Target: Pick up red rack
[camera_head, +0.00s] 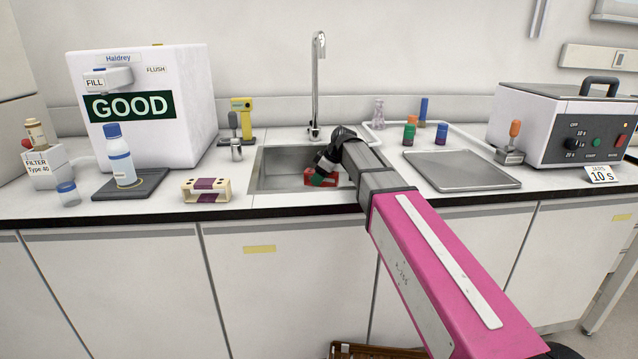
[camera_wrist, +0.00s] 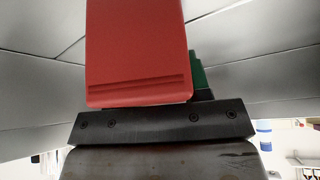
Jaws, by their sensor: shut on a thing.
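The red rack (camera_head: 322,176) is in the sink (camera_head: 262,178) in the head view, partly covered by my arm and gripper. A dark green part shows beside it. In the wrist view the red rack (camera_wrist: 137,50) fills the upper middle, with a green part (camera_wrist: 198,76) behind its right edge. My gripper (camera_head: 322,168) reaches down into the sink and is shut on the red rack. The dark gripper body (camera_wrist: 160,122) spans the wrist view below it. The fingertips are mostly hidden. I cannot tell whether the rack touches the sink floor.
The sink walls surround my gripper, and a tall tap (camera_head: 318,85) stands behind it. A cream and purple rack (camera_head: 206,190) is left of the sink. A metal tray (camera_head: 461,170) is to the right. Several coloured bottles stand on a white tray (camera_head: 468,136) behind.

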